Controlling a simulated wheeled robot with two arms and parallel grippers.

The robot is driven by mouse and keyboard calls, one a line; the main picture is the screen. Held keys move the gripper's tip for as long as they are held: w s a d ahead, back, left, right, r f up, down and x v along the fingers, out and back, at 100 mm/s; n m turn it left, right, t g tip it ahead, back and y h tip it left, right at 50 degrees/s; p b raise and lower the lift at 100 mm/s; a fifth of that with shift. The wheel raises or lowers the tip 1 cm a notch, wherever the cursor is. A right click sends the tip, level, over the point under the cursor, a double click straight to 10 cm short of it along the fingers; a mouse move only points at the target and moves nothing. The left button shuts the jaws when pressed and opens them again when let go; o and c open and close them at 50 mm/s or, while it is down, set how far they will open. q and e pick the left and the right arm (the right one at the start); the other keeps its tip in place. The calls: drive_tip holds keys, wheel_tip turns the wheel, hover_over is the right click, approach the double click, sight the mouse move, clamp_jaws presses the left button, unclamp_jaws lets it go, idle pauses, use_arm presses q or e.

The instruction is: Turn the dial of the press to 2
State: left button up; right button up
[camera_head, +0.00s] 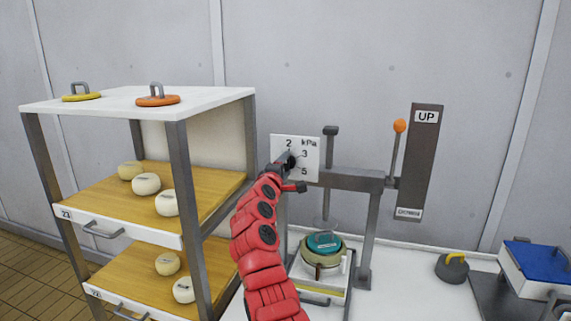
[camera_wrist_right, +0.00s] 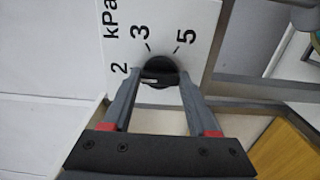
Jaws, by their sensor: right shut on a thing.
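The press has a white dial plate (camera_head: 309,152) marked kPa with the numbers 2, 3 and 5. The black round dial (camera_wrist_right: 158,70) sits on the plate below the numbers in the right wrist view. A light mark on the dial lies toward its left side, the side of the 2; I cannot tell if it lines up exactly. My right gripper (camera_wrist_right: 156,88) is shut on the dial, one finger on each side. In the head view my red right arm and gripper (camera_head: 286,165) reach up to the dial and partly hide it. My left gripper is out of view.
A shelf rack (camera_head: 183,155) with cheeses stands close on the left of my right arm. The press has an orange-knobbed lever (camera_head: 399,126) beside an UP plate (camera_head: 420,160). A round green-lidded mould (camera_head: 323,243) sits under the press. A dark weight (camera_head: 452,268) stands right.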

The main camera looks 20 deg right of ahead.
drive_tip(key=shift+f, duration=0.1)
idle(0.4)
drive_tip(key=o, duration=1.4)
drive_tip(key=b+v, duration=0.4)
drive_tip(key=v, duration=1.3)
drive_tip(key=shift+s+a, duration=0.2)
